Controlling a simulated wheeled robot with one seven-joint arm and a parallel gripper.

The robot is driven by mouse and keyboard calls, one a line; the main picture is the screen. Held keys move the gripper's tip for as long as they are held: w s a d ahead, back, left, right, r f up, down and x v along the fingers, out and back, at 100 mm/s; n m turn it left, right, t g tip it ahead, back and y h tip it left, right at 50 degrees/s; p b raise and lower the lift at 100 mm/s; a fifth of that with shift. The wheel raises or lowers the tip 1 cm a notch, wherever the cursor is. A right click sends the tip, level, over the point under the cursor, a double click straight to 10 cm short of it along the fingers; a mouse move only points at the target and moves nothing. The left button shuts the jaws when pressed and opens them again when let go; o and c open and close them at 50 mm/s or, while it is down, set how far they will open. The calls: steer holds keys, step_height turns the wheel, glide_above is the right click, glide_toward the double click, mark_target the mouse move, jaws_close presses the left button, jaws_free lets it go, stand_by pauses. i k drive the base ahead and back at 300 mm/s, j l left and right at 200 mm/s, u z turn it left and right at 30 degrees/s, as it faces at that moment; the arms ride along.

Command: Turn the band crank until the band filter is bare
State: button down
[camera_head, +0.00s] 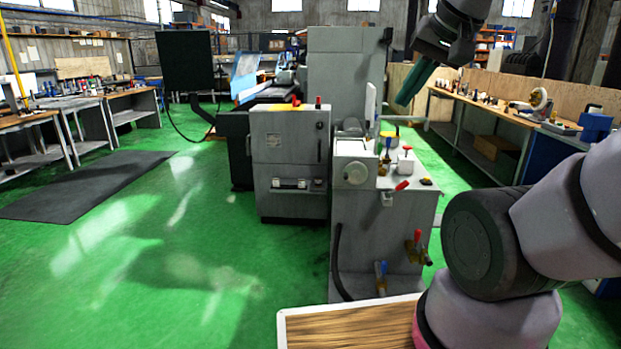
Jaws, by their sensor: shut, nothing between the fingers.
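A grey cabinet (382,235) with valves and fittings on its top and sides stands in the middle of the camera_head view. A red-handled lever (403,186) sticks out at its top front edge; it may be the band crank, but I cannot tell for sure. A pale box with a round disc (355,173) sits on the cabinet's top left. The band filter cannot be made out clearly. My gripper (404,98) is above and behind the cabinet at upper right, pointing down-left. Its teal fingers are shut and empty, apart from everything.
The grey grinder (290,165) stands left of the cabinet. More valves with red (417,236) and blue (381,268) handles jut from the cabinet's lower right and front. A workbench (500,112) runs along the right. Green floor at left is open, with a dark mat (90,185).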

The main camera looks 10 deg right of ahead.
mark_target(355, 173)
steer(key=i+j+z, duration=0.2)
steer(key=j+z, duration=0.2)
steer(key=j+u, duration=0.1)
steer(key=u, duration=0.6)
steer(key=i+j+u, duration=0.25)
steer(key=i, duration=0.4)
steer(key=i+u, duration=0.3)
steer(key=i, duration=0.35)
steer(key=i+z, duration=0.15)
steer(key=i, duration=0.5)
steer(key=i+j+z, duration=0.1)
steer(key=i, duration=0.55)
steer(key=i+j+z, duration=0.15)
steer(key=i, duration=0.5)
steer(key=j+z, duration=0.1)
steer(key=z, duration=2.05)
steer(key=i+j, duration=0.05)
steer(key=j, duration=0.05)
